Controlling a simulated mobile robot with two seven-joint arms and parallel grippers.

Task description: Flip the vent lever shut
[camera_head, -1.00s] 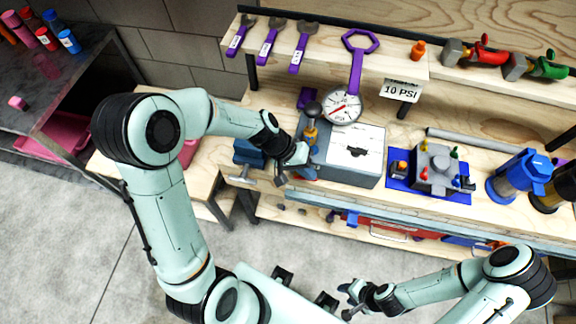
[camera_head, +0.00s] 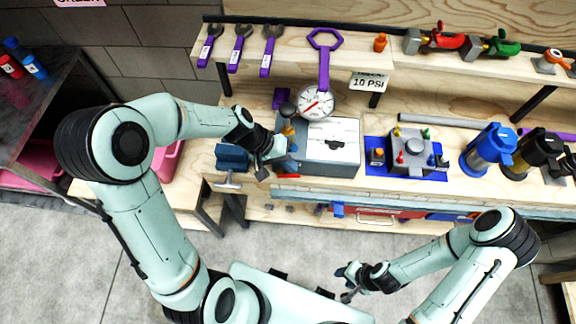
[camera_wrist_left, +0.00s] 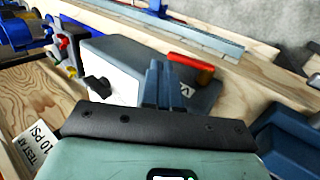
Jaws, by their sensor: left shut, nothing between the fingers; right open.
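The vent lever is a red handle with a brass end (camera_wrist_left: 190,65), low on the side of a grey box (camera_wrist_left: 115,60). It also shows as a small red bar (camera_head: 288,176) by the front left corner of the grey box (camera_head: 345,172) in the head view. My left gripper (camera_wrist_left: 163,75) is shut and empty, its fingertips just left of the lever in the wrist view; contact cannot be told. In the head view my left gripper (camera_head: 284,163) is at the box's left end. My right gripper (camera_head: 349,283) is open and empty, in front of the bench.
A round gauge (camera_head: 317,103) stands behind the box, under a purple ring wrench. A blue block (camera_head: 232,157) lies left of my left gripper. A blue mat with a grey manifold (camera_head: 410,152) and blue filter housing (camera_head: 487,150) are to the right.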

